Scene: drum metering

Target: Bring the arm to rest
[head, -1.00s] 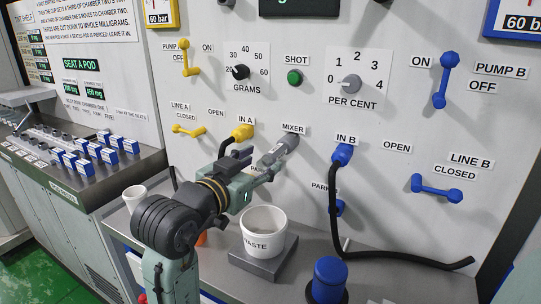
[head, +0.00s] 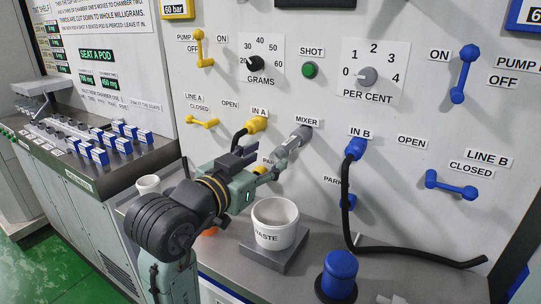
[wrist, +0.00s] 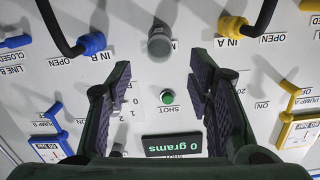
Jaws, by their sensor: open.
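My gripper (head: 268,167) is in front of the white panel, beside and below the grey mixer nozzle (head: 293,146). In the wrist view my gripper (wrist: 163,95) is open, with nothing between its fingers. The mixer nozzle (wrist: 159,42) shows beyond the fingertips there, and the green shot button (wrist: 167,97) shows between them. My arm reaches in from the bottom of the head view, bent at a dark joint. The fingertips are small in the head view, so I cannot tell how near they are to the panel.
A white waste cup (head: 275,222) stands on a grey block (head: 273,253) below my gripper. A black hose (head: 347,205) hangs from the blue IN B fitting (head: 357,147). A blue cylinder (head: 339,276) stands on the bench. Another white cup (head: 148,185) is left of my arm.

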